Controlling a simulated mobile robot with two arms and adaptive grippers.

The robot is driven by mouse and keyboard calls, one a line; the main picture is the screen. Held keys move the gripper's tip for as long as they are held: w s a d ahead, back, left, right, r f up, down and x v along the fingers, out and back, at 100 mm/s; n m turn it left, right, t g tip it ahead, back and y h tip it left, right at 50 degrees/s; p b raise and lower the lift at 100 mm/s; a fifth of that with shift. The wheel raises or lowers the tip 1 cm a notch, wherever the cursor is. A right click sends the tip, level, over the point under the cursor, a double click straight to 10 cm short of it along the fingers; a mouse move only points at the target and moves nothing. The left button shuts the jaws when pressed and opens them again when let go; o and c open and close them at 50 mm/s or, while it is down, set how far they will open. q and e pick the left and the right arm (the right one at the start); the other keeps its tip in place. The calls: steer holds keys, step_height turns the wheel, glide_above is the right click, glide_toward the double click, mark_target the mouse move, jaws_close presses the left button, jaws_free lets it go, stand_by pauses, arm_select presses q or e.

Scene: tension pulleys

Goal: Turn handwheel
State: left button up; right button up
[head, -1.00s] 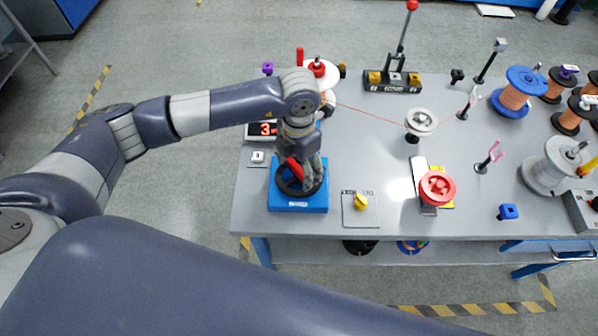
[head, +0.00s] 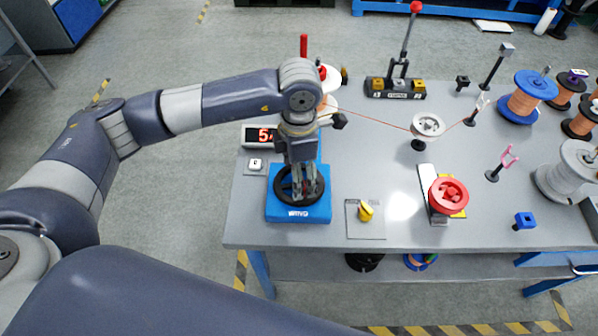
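The black handwheel (head: 279,193) lies on a blue base (head: 299,214) at the left front of the table. My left gripper (head: 304,196) points down into the wheel from above. Its fingers reach inside or against the rim and hide part of the wheel. I cannot tell whether they are shut on anything. A lit display (head: 260,135) behind the base shows a red digit that looks like 5. My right gripper is out of view.
A plate with a yellow knob (head: 366,211) is right of the base, then a red wheel (head: 448,195). A red line runs from the spool behind my arm to a white pulley (head: 428,125). Spools (head: 526,97) crowd the right side.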

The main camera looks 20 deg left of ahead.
arm_select(q)
steer(key=shift+f, duration=0.1)
steer(key=o, duration=1.1)
steer(key=shift+c, duration=0.2)
step_height(320, 180, up, 12)
steer(key=shift+c, duration=0.6)
